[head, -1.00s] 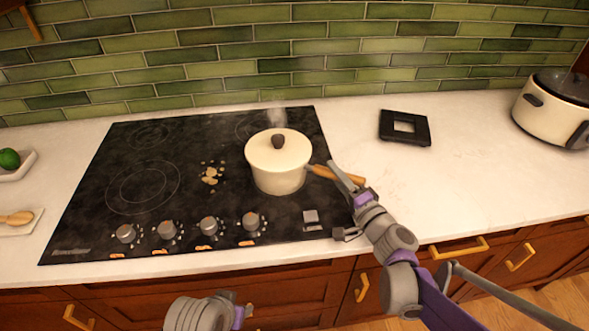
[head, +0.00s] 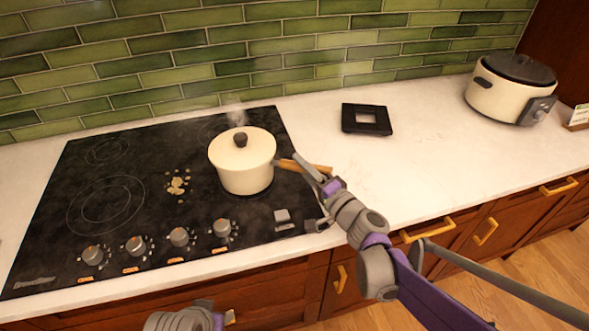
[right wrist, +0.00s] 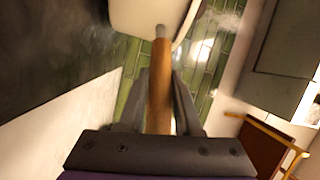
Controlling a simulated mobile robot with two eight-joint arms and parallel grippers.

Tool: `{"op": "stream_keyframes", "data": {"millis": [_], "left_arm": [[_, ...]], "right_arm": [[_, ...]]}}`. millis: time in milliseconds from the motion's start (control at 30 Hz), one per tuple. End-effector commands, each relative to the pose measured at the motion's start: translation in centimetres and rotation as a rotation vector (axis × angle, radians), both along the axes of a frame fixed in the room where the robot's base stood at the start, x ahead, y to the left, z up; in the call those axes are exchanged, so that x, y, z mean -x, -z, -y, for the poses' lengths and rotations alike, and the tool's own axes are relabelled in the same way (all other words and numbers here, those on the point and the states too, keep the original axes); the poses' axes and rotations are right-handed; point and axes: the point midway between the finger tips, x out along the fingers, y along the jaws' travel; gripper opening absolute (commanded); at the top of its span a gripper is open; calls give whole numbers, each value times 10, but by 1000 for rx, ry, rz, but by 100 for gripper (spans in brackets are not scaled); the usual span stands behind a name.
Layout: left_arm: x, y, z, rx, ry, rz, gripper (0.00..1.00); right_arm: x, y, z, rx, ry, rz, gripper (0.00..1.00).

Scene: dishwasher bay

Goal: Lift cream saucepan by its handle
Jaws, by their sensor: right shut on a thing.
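The cream saucepan (head: 238,168), with a lid and dark knob, is upright over the right side of the black cooktop (head: 110,235). Steam rises behind it. Its wooden handle (head: 291,165) points right. I cannot tell whether its base touches the glass. My right gripper (head: 308,168) is shut on the handle. In the right wrist view the handle (right wrist: 160,95) runs between the two fingers, up to the cream pan wall (right wrist: 148,15). My left arm (head: 182,320) shows only partly at the bottom edge; its jaws are not clear.
A cream cooker (head: 508,88) with a dark lid stands at the back right.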

Motion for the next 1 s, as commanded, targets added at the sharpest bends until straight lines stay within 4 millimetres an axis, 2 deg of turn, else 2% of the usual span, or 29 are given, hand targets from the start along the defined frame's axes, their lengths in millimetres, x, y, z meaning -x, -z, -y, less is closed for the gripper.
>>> {"op": "stream_keyframes", "data": {"millis": [33, 200, 400, 600, 1000], "left_arm": [[0, -3, 0, 0, 0, 1, 50], [-1, -9, 0, 0, 0, 3, 50], [-2, -14, 0, 0, 0, 5, 50], [-3, -20, 0, 0, 0, 7, 50], [-8, -40, 0, 0, 0, 16, 50]], "right_arm": [[1, -11, 0, -6, -2, 0, 0], [1, -43, -1, -7, -2, -1, 0], [0, -72, -1, -7, -2, -1, 0], [0, -90, -1, -7, -2, -1, 0], [0, -110, -1, -6, -2, 0, 0]]}}
